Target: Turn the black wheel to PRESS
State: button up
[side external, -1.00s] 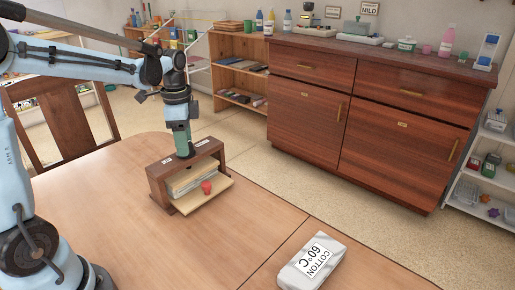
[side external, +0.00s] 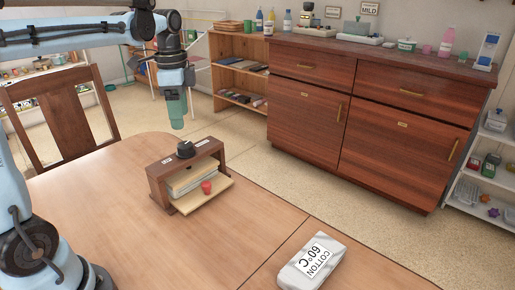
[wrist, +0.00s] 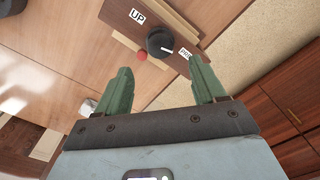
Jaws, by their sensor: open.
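The black wheel (side external: 185,149) sits on top of a small brown wooden press (side external: 155,181). In the wrist view the wheel (wrist: 160,40) lies between an UP label (wrist: 137,16) and a label (wrist: 185,54) that seems to read PRESS, partly cut by my finger. A white mark on the wheel's rim faces the PRESS side. My gripper (side external: 177,126) hangs above and behind the wheel, apart from it. In the wrist view its two green fingers (wrist: 158,68) are spread with nothing between them.
A red knob (side external: 207,187) shows at the press's front board. A wooden chair (side external: 62,118) stands behind the table. The table around the press is clear.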

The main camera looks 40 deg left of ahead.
jog(key=shift+r, duration=2.1)
jog(key=s+d+f+n+t, duration=0.7)
jog(key=d+f, duration=0.4)
jog(key=d, duration=0.2)
jog(key=shift+s+n, duration=0.3)
jog(key=shift+n, duration=0.4)
